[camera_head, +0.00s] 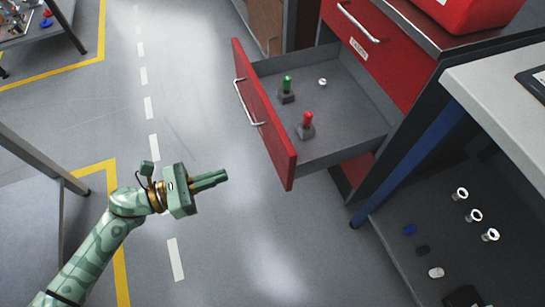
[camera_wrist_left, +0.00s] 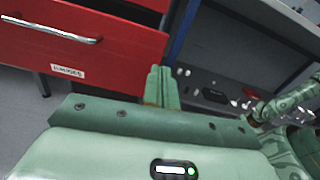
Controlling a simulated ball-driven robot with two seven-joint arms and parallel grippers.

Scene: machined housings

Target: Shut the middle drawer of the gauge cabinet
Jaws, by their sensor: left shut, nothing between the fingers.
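The open drawer (camera_head: 262,115) of the red gauge cabinet (camera_head: 385,55) is pulled far out, below a shut red drawer. Its red front has a silver bar handle (camera_head: 248,103). It holds a green-topped piece (camera_head: 287,88), a red-topped piece (camera_head: 306,126) and a small pale ring (camera_head: 322,83). My left gripper (camera_head: 224,176) is shut and empty, in front of the drawer front and apart from it. In the left wrist view, the shut fingers (camera_wrist_left: 160,85) show beside a red drawer front (camera_wrist_left: 110,65) with a handle and a label. My right gripper is not seen.
A grey bench (camera_head: 500,85) stands right of the cabinet on a blue leg (camera_head: 420,160), with rings and small parts (camera_head: 474,215) on its lower shelf. Another table edge (camera_head: 40,160) is at the left. The floor before the drawer is clear.

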